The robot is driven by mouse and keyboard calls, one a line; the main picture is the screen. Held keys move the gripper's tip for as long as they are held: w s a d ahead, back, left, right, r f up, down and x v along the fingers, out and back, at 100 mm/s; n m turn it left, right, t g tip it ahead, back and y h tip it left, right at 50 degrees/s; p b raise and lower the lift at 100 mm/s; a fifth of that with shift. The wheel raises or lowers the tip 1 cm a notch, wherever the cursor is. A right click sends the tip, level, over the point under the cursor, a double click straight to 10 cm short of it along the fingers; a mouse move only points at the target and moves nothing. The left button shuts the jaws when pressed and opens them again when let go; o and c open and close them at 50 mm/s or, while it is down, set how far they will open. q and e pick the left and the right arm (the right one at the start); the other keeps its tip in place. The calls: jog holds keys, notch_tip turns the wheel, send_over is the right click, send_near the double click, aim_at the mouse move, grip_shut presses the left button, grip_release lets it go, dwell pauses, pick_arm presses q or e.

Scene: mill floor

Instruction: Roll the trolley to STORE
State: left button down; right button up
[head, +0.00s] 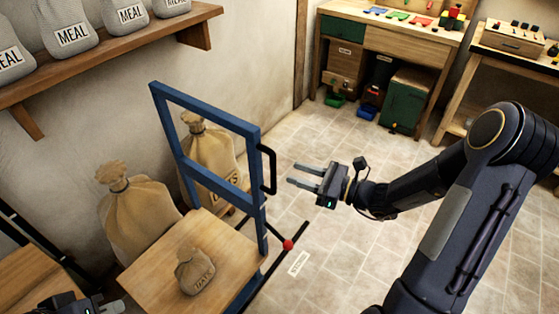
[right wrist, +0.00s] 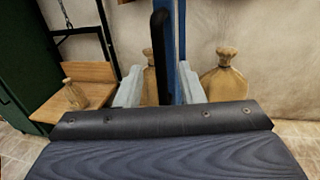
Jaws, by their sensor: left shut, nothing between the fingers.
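The trolley has a blue upright frame (head: 205,108) with a black vertical handle (head: 268,170) on its right post. A wooden board (head: 235,248) in front of the frame carries a small sack (head: 197,272). My right gripper (head: 291,175) is open just right of the handle, fingertips apart from it. In the right wrist view the handle (right wrist: 160,50) lines up between the two fingers (right wrist: 160,90). A label (head: 298,263) lies on the floor; its lettering is too small to read surely. My left gripper (head: 112,306) is shut and empty at the bottom left edge, mostly out of frame.
Large sacks (head: 135,212) (head: 208,158) stand by the wall behind the trolley. A red knob (head: 288,244) on dark bars is low beside it. A wall shelf (head: 130,48) holds MEAL sacks. A workbench (head: 395,38) stands at the back. Tiled floor right of the trolley is clear.

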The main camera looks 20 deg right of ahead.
jog(key=p+x, duration=0.1)
jog(key=x, duration=0.6)
jog(key=shift+w+a, duration=0.2)
jog(key=shift+a, duration=0.1)
grip_shut()
